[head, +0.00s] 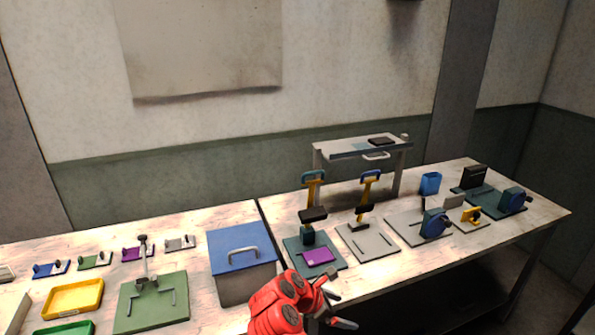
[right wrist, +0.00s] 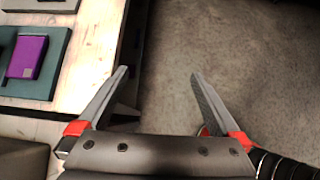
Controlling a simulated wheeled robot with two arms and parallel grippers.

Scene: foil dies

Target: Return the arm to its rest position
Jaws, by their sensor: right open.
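My right gripper (head: 337,301) is at the front edge of the workbench in the head view, its red arm coming up from below. In the right wrist view its two fingers (right wrist: 158,95) are spread wide with nothing between them, over the grey floor just off the table edge. A purple block (head: 318,256) lies on a dark teal press base (head: 333,268) behind the gripper; it also shows in the right wrist view (right wrist: 27,57). My left gripper is not in view.
A grey box with a blue lid (head: 241,243) stands left of the gripper. A yellow tray (head: 73,298) and a green fixture (head: 160,308) lie further left. Several presses and clamps stand on the right table, with a raised shelf (head: 335,152) behind. The floor (right wrist: 245,60) beside the table is clear.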

